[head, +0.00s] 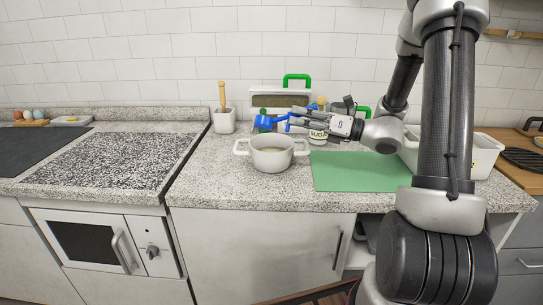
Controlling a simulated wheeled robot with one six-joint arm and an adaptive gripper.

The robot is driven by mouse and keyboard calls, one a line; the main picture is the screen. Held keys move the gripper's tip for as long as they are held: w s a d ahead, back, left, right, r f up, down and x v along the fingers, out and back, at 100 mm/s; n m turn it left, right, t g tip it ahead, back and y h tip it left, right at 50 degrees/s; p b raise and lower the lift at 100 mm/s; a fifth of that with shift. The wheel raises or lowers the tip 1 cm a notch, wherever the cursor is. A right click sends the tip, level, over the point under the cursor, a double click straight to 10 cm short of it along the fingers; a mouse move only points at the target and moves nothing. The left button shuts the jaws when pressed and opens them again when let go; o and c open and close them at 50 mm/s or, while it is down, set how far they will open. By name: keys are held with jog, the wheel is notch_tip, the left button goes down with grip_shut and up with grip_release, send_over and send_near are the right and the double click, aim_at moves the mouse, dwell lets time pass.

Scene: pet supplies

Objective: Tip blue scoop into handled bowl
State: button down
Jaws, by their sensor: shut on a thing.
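The blue scoop (265,122) is in the air above the back rim of the handled bowl, in the head view. My gripper (297,121) is shut on the scoop's handle, coming in from the right. The scoop's head points left, away from my gripper. I cannot tell whether anything is in it. The handled bowl (270,162) is off-white with a handle on each side. It stands upright on the speckled counter (230,192), below the scoop. Something brownish shows inside the bowl, but it is too small to make out.
A green mat (360,172) lies right of the bowl. A white pot with a wooden-handled tool (223,121) stands back left. A white bin (482,154) is at the right. The counter left of the bowl is clear.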

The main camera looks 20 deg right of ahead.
notch_tip(320, 180, up, 4)
jog(key=n+g, duration=0.1)
jog(key=n, duration=0.7)
jog(key=shift+n, duration=0.3)
